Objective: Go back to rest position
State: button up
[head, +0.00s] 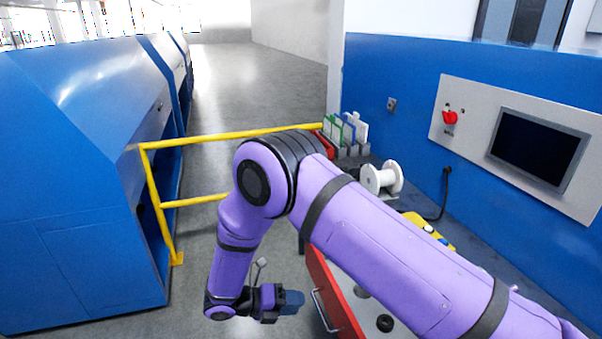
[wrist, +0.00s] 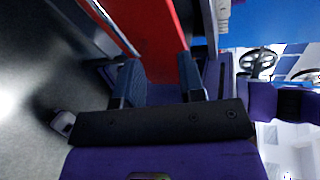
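My purple arm reaches across the head view, bent at the elbow. My gripper (head: 290,301) hangs low, just left of a red cart or drawer unit (head: 335,295) with a metal handle. In the wrist view the two dark fingers of my gripper (wrist: 158,78) stand apart with nothing held between them. The red front (wrist: 150,35) shows beyond the fingers there, with its metal handle at upper left.
A yellow railing (head: 230,136) stands behind my arm, with blue machines (head: 80,180) at left. A white spool (head: 382,179), upright cards (head: 345,130) and a small black ring (head: 385,323) sit along the work surface at right.

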jog(key=d+r+m+g+y, duration=0.1)
jog(key=d+r+m+y, duration=0.1)
jog(key=d+r+m, duration=0.65)
jog(key=w+d+r+m+g+y, duration=0.1)
jog(key=d+r+m+g+y, duration=0.2)
jog(key=r, duration=1)
jog(key=d+r+m+y, duration=0.2)
jog(key=d+r+m, duration=0.45)
jog(key=r, duration=0.35)
jog(key=s+d+r+m+t+y, duration=0.3)
jog(key=s+d+r+m, duration=0.3)
jog(key=s+m, duration=0.3)
jog(key=s+d+r+m+t+y, duration=0.3)
jog(key=s+d+r+m, duration=0.4)
jog(key=s, duration=0.5)
jog(key=shift+d+r+m+y, duration=0.3)
jog(key=shift+d+m+y, duration=0.2)
jog(key=shift+d+m, duration=0.4)
